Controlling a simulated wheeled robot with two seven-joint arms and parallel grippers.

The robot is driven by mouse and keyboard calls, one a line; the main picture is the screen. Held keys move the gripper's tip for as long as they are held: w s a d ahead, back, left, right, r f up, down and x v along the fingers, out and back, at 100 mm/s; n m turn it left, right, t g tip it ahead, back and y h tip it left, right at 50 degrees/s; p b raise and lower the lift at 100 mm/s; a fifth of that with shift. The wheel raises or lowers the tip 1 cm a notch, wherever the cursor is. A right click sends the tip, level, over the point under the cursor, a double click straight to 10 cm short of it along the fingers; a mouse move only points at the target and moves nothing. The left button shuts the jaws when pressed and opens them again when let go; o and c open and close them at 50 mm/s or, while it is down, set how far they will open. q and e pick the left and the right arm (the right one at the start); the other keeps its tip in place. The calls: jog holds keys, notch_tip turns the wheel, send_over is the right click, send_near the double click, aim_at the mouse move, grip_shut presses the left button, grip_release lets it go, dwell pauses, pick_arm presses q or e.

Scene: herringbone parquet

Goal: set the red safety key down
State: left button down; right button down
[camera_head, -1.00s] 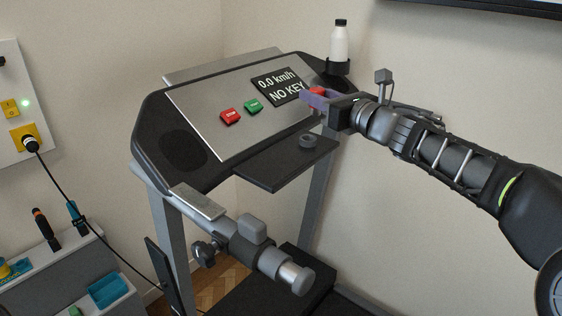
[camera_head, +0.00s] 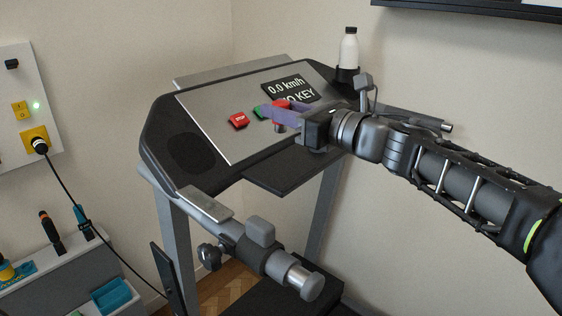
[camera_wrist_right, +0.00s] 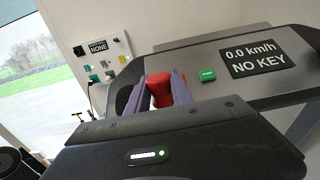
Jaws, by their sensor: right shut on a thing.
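The red safety key (camera_head: 281,104) is between the purple fingers of my right gripper (camera_head: 284,110), which is shut on it. In the right wrist view the red key (camera_wrist_right: 160,90) shows between both fingers of the right gripper (camera_wrist_right: 168,88). The display reads 0.0 km/h, NO KEY. The console's dark shelf (camera_head: 285,179) lies just below the gripper. My left gripper is not in view.
A red stop button (camera_head: 238,121) is on the console. A white bottle (camera_head: 348,50) stands in a holder at the console's back right. A wall panel with a yellow socket (camera_head: 35,141) and plugged cable is at the left. A grey bin with tools (camera_head: 50,272) is at lower left.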

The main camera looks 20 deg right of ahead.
aim_at(281, 130)
jog(key=shift+f+b, duration=0.3)
jog(key=shift+f, duration=2.1)
jog(key=shift+f, duration=1.85)
jog(key=shift+f+b, duration=0.2)
jog(key=shift+b, duration=0.25)
jog(key=c, duration=1.1)
grip_release()
jog(key=shift+c, duration=0.2)
jog(key=shift+r, duration=0.1)
